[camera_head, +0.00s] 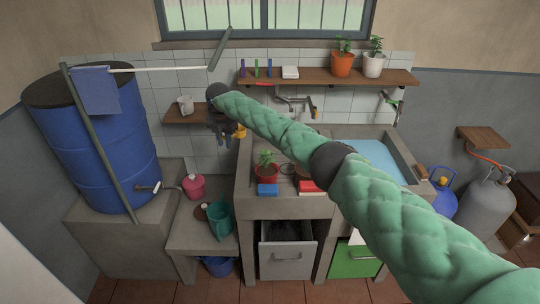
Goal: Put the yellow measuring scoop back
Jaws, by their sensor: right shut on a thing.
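My right gripper (222,124) is at the end of my green-sleeved arm, which reaches in from the lower right. It is dark and small in the head view, in front of the tiled wall near the right end of a small wooden shelf (181,117). The yellow measuring scoop (239,131) shows as a small yellow patch right beside its fingers. The gripper is shut on it; the fingers and wrist hide much of the scoop. My left gripper is not in view.
A white mug (185,105) stands on the small shelf. A long wooden shelf (390,77) holds potted plants. The counter below carries a red-potted plant (266,174), a blue box (267,190) and a basin of water (383,160). A blue barrel (105,145) stands left.

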